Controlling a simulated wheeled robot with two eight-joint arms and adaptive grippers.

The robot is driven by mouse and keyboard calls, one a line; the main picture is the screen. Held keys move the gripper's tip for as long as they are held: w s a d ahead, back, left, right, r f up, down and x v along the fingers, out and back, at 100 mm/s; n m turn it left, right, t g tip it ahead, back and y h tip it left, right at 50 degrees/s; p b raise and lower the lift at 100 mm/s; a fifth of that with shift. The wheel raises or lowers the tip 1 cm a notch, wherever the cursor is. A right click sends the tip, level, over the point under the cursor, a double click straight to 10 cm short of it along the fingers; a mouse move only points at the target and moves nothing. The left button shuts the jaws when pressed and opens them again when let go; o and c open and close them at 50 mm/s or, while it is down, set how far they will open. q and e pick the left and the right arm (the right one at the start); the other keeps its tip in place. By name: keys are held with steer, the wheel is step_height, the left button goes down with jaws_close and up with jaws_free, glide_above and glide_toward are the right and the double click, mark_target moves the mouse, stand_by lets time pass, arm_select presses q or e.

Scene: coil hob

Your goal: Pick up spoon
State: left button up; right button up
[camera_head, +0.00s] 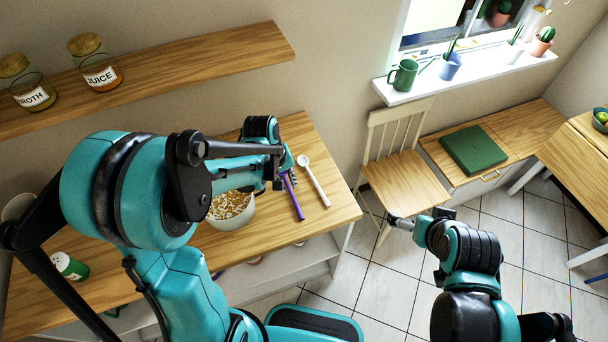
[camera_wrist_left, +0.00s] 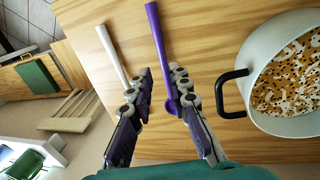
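A purple spoon (camera_head: 294,199) lies on the wooden counter; in the left wrist view its handle (camera_wrist_left: 158,45) runs up between my fingers, with its bowl near the right finger. A white spoon (camera_head: 315,182) lies beside it, just outside the left finger in the wrist view (camera_wrist_left: 110,50). My left gripper (camera_head: 287,181) is over the purple spoon, its fingers apart on either side in the wrist view (camera_wrist_left: 163,78). I cannot tell whether they touch it. My right gripper (camera_head: 396,222) is away from the counter, over the floor near the chair; its fingers are too small to read.
A pot (camera_head: 232,222) of speckled food stands close to my left gripper; its black handle (camera_wrist_left: 232,92) points toward the fingers. A chair (camera_head: 405,182) stands right of the counter (camera_head: 325,215). A shelf with jars (camera_head: 102,72) hangs above. The counter's right end is mostly clear.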

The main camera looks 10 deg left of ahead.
mark_target(294, 200)
arm_select(q)
steer(key=f, duration=0.2)
steer(key=d+f+b, duration=0.1)
steer(key=f, duration=0.1)
steer(key=f+b, duration=0.1)
steer(key=f, duration=0.2)
steer(key=shift+s+d, duration=0.15)
steer(key=shift+d, duration=0.15)
steer(key=shift+f, duration=0.4)
jaws_close()
